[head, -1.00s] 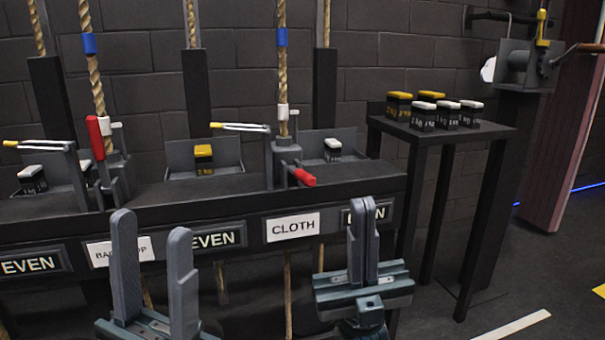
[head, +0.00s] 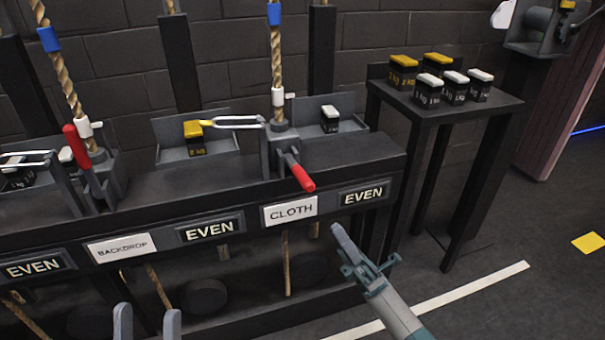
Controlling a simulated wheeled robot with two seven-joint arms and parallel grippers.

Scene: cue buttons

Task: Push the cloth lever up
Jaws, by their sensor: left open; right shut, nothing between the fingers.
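The cloth lever (head: 300,175) has a red grip and sticks out toward me, tilted down, above the white CLOTH label (head: 290,210). A rope with a blue band and a white collar (head: 277,97) rises behind it. My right gripper (head: 338,232) is shut and empty, below and to the right of the red grip, apart from it. My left gripper (head: 147,322) is open and empty at the bottom edge, with only its fingertips showing.
The backdrop lever (head: 76,148) stands upright at left, above its BACKDROP label (head: 122,248). EVEN signs (head: 210,230) line the rail front. A side table (head: 440,110) at right holds several small weights (head: 428,90). The floor at right is open.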

